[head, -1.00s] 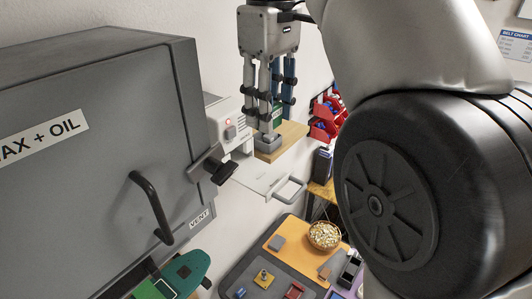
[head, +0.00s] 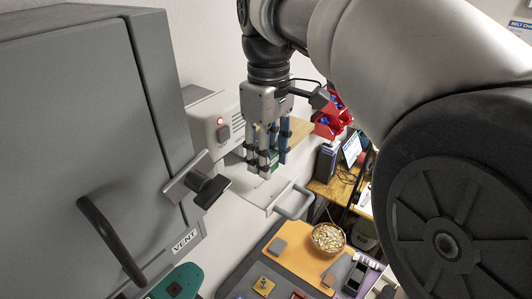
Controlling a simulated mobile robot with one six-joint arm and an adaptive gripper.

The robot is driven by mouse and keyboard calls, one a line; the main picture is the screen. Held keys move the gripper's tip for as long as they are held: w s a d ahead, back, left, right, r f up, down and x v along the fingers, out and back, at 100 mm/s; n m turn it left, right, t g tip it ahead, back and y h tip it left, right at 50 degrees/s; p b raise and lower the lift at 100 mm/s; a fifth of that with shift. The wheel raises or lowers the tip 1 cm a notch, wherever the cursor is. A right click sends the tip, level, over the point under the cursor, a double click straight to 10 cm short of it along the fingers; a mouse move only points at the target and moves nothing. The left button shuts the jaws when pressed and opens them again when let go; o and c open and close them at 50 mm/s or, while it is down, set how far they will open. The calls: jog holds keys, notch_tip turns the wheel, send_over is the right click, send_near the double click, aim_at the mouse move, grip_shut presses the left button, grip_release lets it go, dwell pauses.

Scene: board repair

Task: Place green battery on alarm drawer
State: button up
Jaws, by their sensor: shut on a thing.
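My gripper (head: 266,170) is shut on the green battery (head: 274,160), which shows only partly between the fingers. The alarm (head: 220,122) is a white box on the wall with a lit red light and a grey button. Its white drawer (head: 254,195) is pulled out, with a grey loop handle (head: 296,204) at the front. My gripper is above the drawer in the picture. The fingers hide the drawer's back part. I cannot tell whether the battery touches the drawer.
A large grey cabinet (head: 70,130) with a dark handle and a latch (head: 205,188) stands close on the left. A wooden shelf (head: 298,130) is behind my gripper. Red bins (head: 332,120) hang on the wall. Below are an orange mat (head: 295,252) and a bowl (head: 327,238).

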aim_at(268, 189)
jog(key=shift+w+f, duration=0.1)
jog(key=shift+f, duration=2.35)
jog(key=shift+f, duration=0.2)
jog(key=o, duration=1)
jog(key=shift+r, duration=0.1)
